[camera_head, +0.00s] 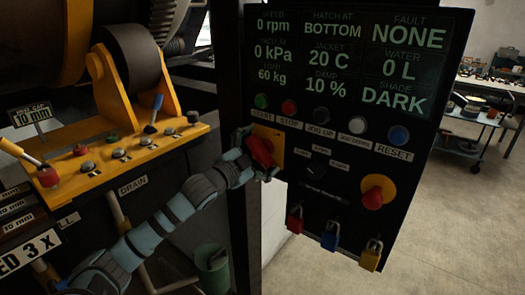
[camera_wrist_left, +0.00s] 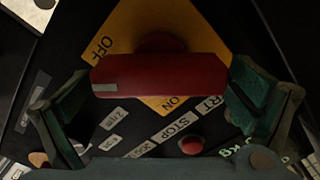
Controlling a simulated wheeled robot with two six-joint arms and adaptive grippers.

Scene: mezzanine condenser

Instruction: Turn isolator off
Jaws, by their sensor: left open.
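The isolator's red handle (camera_head: 261,151) sits on a yellow plate (camera_head: 277,141) at the left edge of the black control panel. In the left wrist view the red handle (camera_wrist_left: 160,76) is a wide bar across the yellow plate (camera_wrist_left: 175,18). OFF shows by its upper left and ON below it. A pale mark is on the bar's left end. My left gripper (camera_head: 256,158) is at the handle. In the wrist view its open fingers (camera_wrist_left: 160,100) stand beside the two ends of the bar; contact cannot be told. My right gripper is out of view.
The panel carries a display (camera_head: 340,50), a row of buttons, a red knob on a yellow base (camera_head: 373,197), and hanging red, blue (camera_head: 330,236) and yellow padlocks. A yellow lever console (camera_head: 120,155) stands left. Open floor lies right, before a cart (camera_head: 470,115).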

